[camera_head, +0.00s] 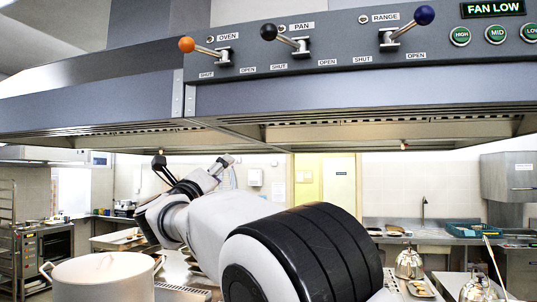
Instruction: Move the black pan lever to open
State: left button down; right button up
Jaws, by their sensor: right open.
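The pan lever has a black knob (268,32) on a short metal arm and sits on the grey hood panel (345,55) under the PAN label. It leans up and left from its pivot, towards the SHUT label. My right gripper (193,162) is open and empty below the hood, left of the pan lever and well under it. Its two fingers are spread apart and touch nothing that I can see. My left gripper is not in view.
The oven lever's orange knob (186,44) leans left to SHUT. The range lever's blue knob (424,15) leans right to OPEN. The hood's lower edge hangs above my right arm. A white stockpot (100,280) stands below at left. Fan buttons (495,34) are at far right.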

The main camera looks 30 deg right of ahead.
jog(key=s+a+r+m+g+h+p, duration=0.1)
jog(key=s+r+m+g, duration=0.1)
jog(key=s+r+m, duration=0.6)
jog(key=s+a+r+m+g+h, duration=0.1)
jog(key=s+a+r+m, duration=0.3)
jog(key=r, duration=0.7)
jog(key=m+g+p, duration=0.1)
jog(key=m, duration=0.2)
send_near(265, 31)
jog(key=d+r, duration=0.2)
jog(key=d, duration=0.2)
jog(key=shift+h, duration=0.3)
jog(key=w+d+p, duration=0.1)
jog(key=d, duration=0.1)
jog(key=w+d+r+p, duration=0.1)
jog(key=w+d, duration=0.1)
jog(key=w+d+r+p, duration=0.1)
jog(key=w+d+p, duration=0.1)
jog(key=shift+s+d+r, duration=0.1)
jog(key=shift+s+d, duration=0.05)
jog(key=shift+s, duration=0.2)
jog(key=shift+w+a, duration=0.25)
jog(key=shift+w, duration=0.1)
jog(key=c, duration=1)
jog(key=shift+s, duration=0.15)
grip_shut()
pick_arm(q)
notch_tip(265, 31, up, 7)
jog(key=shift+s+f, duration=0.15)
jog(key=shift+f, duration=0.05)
